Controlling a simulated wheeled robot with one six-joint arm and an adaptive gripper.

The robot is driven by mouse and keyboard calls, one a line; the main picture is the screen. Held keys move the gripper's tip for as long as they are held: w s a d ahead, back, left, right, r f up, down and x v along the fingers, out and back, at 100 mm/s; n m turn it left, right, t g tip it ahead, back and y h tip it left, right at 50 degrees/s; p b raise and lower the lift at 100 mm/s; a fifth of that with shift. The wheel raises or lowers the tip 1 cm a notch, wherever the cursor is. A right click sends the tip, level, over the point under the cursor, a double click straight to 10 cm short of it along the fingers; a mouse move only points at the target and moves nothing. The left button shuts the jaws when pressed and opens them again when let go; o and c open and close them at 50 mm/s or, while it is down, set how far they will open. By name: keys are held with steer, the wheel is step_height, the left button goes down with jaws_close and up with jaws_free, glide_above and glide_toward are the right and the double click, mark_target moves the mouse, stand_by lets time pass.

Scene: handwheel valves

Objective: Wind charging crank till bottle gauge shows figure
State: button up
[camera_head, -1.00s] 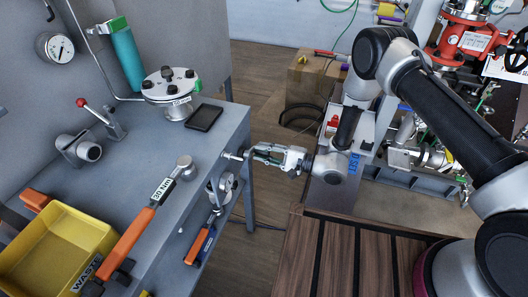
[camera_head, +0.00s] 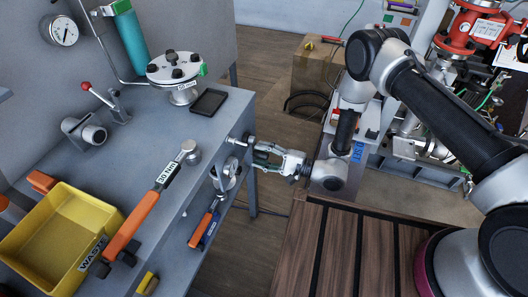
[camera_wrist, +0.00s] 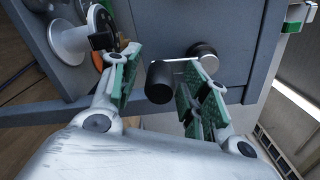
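The teal bottle (camera_head: 130,42) stands at the back of the bench. A round white dial gauge (camera_head: 59,31) is on the panel to its left; its figures are too small to read. The charging crank (camera_head: 236,141) sticks out from the bench's side edge. In the wrist view its round hub (camera_wrist: 202,51) joins a thin arm that ends in a black knob (camera_wrist: 159,84). My gripper (camera_head: 254,156) is at the crank. In the wrist view my gripper (camera_wrist: 157,92) is open, with the knob showing between its green-padded fingers, not clamped.
On the bench are a flanged vessel (camera_head: 176,68), a dark tablet (camera_head: 209,102), a red-knobbed lever (camera_head: 100,96), an orange-handled wrench (camera_head: 138,216) and a yellow waste bin (camera_head: 50,245). A lower shelf holds another orange-handled tool (camera_head: 204,226). A slatted wooden platform (camera_head: 335,235) lies at front.

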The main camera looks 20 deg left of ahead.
steer(key=shift+s+d, duration=0.2)
steer(key=shift+d, duration=2.75)
